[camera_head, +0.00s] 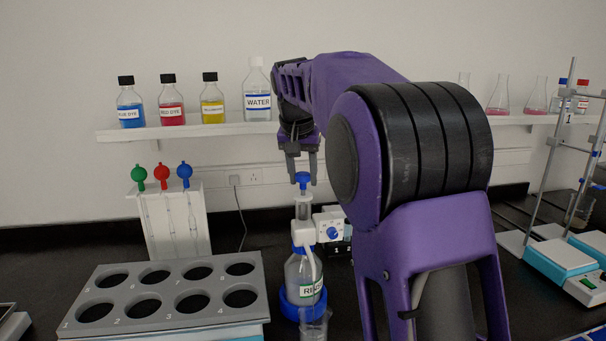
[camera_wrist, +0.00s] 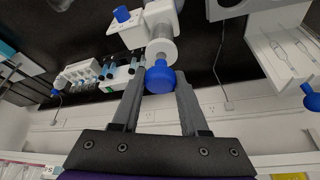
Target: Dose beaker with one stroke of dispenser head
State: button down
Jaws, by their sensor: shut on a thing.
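The dispenser head (camera_head: 303,234) is white, with a clear barrel and a blue knob (camera_head: 303,179) on top. It sits upright on a clear reagent bottle (camera_head: 300,272) whose label is partly hidden. My gripper (camera_head: 302,172) points down from above, its fingertips at the blue knob. In the wrist view my gripper (camera_wrist: 160,88) has its two grey fingers on either side of the blue knob (camera_wrist: 160,77), shut on it. A clear beaker (camera_head: 315,324) stands in front of the bottle, cut off by the lower edge; its contents are unclear.
A grey rack with numbered holes (camera_head: 160,318) stands left of the bottle. A pipette stand (camera_head: 176,225) is behind it. A wall shelf (camera_head: 190,130) holds several bottles and flasks. A hotplate with a metal stand (camera_head: 560,265) is at right.

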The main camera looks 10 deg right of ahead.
jog(key=shift+f+b, duration=0.35)
jog(key=shift+f, duration=0.3)
jog(key=shift+c, duration=1.8)
grip_release()
jog(key=shift+r, duration=0.1)
